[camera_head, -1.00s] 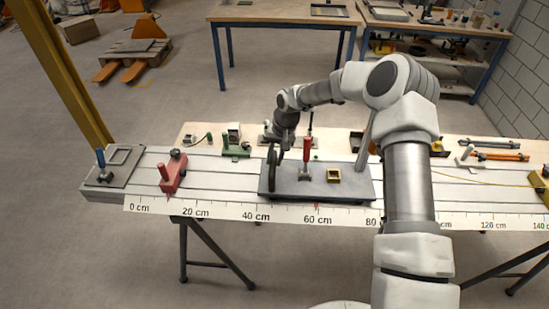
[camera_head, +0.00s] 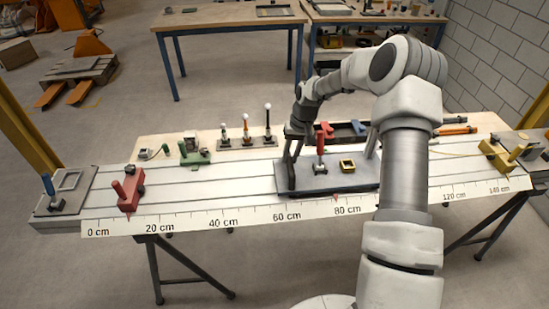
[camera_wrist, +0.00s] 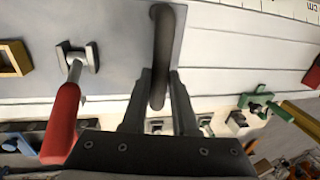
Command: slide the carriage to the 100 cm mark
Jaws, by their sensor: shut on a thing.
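The carriage is a flat grey plate (camera_head: 304,185) on the pale rail (camera_head: 215,183). Its red pointer (camera_head: 336,197) stands just left of the 80 cm label on the scale (camera_head: 255,219). The 100 cm label is hidden behind my arm. A dark arched handle (camera_head: 291,172) rises at the carriage's left end; it also shows in the wrist view (camera_wrist: 160,30). My gripper (camera_head: 294,135) is shut on this handle, with a finger on each side in the wrist view (camera_wrist: 160,92). A red-gripped lever (camera_head: 320,144) stands upright on the plate, beside a small yellow open box (camera_head: 347,165).
A red stop block (camera_head: 129,187) sits on the rail near its left end, and a yellow one (camera_head: 497,155) near its right end. A green clamp (camera_head: 193,150) and a stand with several knobbed pegs (camera_head: 246,142) are behind the rail. My arm covers rail right of the carriage.

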